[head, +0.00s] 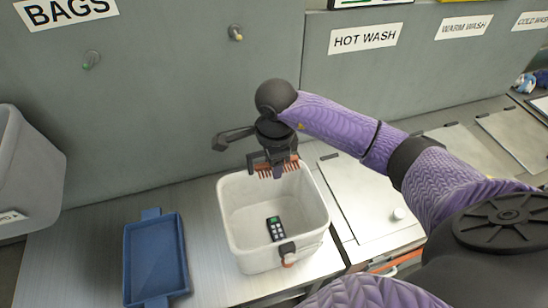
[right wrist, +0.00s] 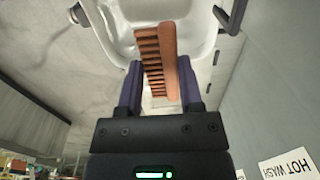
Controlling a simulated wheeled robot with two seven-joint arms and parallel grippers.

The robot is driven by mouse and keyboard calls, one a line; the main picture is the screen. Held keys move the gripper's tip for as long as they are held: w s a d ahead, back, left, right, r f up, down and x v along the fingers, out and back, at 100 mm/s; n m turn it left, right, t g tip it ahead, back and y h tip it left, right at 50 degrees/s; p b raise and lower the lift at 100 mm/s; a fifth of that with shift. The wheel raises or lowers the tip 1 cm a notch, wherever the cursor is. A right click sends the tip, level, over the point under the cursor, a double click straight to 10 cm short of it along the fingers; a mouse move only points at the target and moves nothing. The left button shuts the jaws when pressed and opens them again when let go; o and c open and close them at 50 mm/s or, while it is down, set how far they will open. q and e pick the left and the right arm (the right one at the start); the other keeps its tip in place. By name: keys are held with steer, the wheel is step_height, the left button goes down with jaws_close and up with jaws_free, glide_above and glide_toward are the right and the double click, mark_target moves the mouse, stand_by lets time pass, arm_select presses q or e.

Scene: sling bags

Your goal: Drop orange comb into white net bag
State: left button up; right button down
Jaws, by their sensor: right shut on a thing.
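My right gripper (head: 273,162) is shut on the orange comb (head: 279,171) and holds it over the back part of a white open tub (head: 240,236). In the right wrist view the comb (right wrist: 170,58) stands out lengthwise from between the fingers (right wrist: 160,92), teeth to the left. The white tub (right wrist: 203,30) lies beyond it. The tub looks rigid, and I cannot make out any netting. A dark remote-like object (head: 276,228) with light buttons lies inside the tub. My left gripper is out of view.
A blue tray (head: 155,262) lies left of the tub on the metal counter. A grey-white bin (head: 28,170) stands at the far left. A dark clip-like piece (head: 287,249) sits on the tub's front rim. Grey wall panels rise behind; flat lids (head: 365,200) lie to the right.

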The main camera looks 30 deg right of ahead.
steer(key=shift+c, duration=0.8)
jaws_free()
steer(key=shift+r, duration=0.1)
steer(key=shift+r, duration=0.1)
step_height(320, 180, up, 10)
steer(key=b, duration=0.1)
steer(key=shift+s, duration=0.25)
steer(key=shift+f, duration=0.2)
